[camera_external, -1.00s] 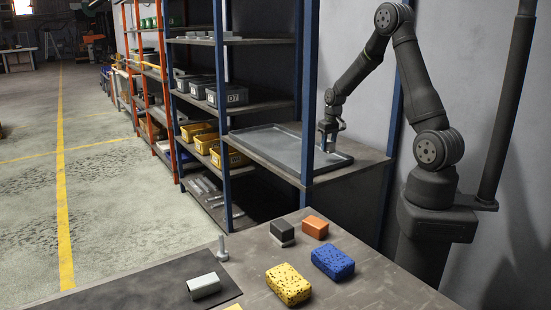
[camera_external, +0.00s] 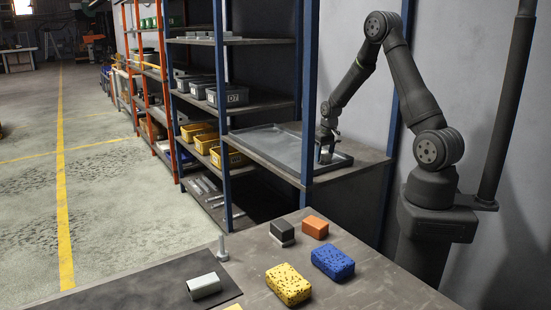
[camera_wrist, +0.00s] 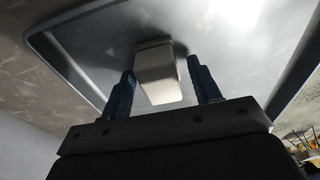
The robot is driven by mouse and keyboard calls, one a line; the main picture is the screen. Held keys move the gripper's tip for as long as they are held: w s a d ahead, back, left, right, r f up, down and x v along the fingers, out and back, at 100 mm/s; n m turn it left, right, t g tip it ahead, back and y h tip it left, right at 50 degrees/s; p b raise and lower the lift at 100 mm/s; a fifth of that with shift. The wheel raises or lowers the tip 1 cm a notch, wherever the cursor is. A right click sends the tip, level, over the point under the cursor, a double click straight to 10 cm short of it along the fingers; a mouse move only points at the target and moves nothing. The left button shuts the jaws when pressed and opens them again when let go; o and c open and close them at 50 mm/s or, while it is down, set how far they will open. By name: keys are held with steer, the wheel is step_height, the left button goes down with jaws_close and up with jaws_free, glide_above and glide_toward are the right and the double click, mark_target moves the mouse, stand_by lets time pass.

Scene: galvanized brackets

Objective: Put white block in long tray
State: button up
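The long grey tray (camera_external: 275,143) lies on the rack shelf at the right, and its raised rim also shows in the wrist view (camera_wrist: 62,68). The white block (camera_wrist: 159,72) is over the tray floor, between the blue fingers of my gripper (camera_wrist: 163,86). A narrow gap shows between the block and each finger, so the gripper looks open. In the external view my gripper (camera_external: 326,150) is low over the tray's right part, with the pale block (camera_external: 326,157) small between its fingers. I cannot tell exactly how the block's underside meets the tray.
A blue rack post (camera_external: 307,100) stands in front of the tray. On the near table are a yellow sponge (camera_external: 288,284), a blue sponge (camera_external: 333,262), an orange block (camera_external: 315,227), a dark block (camera_external: 282,229), a bolt (camera_external: 222,248) and a pale metal piece (camera_external: 204,286).

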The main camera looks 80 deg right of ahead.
mark_target(324, 152)
steer(key=shift+r, duration=0.15)
step_height(324, 152, up, 12)
steer(key=s+a, duration=0.1)
stand_by(0.6)
steer(key=f, duration=0.8)
steer(key=w+d+f, duration=0.1)
steer(key=f, duration=0.3)
steer(key=shift+f, duration=0.25)
step_height(324, 152, up, 3)
steer(key=shift+f, duration=0.15)
steer(key=shift+r, duration=0.5)
